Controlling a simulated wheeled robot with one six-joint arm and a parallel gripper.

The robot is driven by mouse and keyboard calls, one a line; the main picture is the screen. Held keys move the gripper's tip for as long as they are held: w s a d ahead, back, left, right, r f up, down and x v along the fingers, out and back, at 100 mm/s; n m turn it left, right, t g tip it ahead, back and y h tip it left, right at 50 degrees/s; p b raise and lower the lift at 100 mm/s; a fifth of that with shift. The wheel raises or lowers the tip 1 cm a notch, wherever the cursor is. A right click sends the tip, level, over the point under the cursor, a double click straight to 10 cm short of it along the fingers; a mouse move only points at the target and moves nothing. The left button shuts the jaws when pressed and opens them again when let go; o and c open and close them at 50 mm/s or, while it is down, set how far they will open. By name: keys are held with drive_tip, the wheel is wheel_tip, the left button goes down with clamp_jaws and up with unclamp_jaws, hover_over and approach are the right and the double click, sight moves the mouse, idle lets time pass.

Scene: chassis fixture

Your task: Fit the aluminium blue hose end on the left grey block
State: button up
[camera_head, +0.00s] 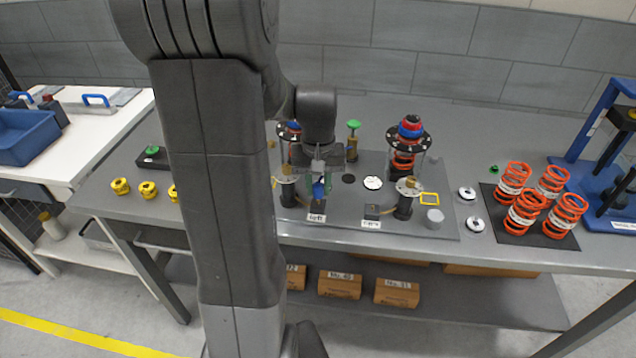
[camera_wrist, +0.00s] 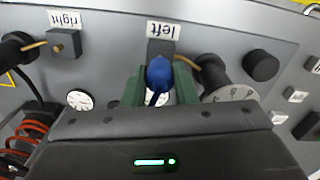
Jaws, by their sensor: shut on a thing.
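The blue hose end also shows in the head view (camera_head: 319,190), just above the left grey block (camera_head: 317,206). In the wrist view the hose end overlaps the left grey block (camera_wrist: 160,46), beside the "left" label. I cannot tell whether they touch. Its metal part is hidden.
The right grey block (camera_head: 371,211) stands to the right with its own label. Posts with round discs (camera_head: 408,186) rise close to both blocks. Orange springs (camera_head: 527,210) stand on a dark mat at the right. Yellow parts (camera_head: 148,189) lie at the left.

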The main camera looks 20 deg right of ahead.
idle(0.8)
drive_tip(key=shift+f+b, duration=0.55)
drive_tip(key=shift+f, duration=0.4)
drive_tip(key=shift+f, duration=0.15)
drive_tip(key=shift+f, duration=0.2)
idle(1.1)
drive_tip(key=o, duration=1.1)
drive_tip(key=shift+r, duration=0.15)
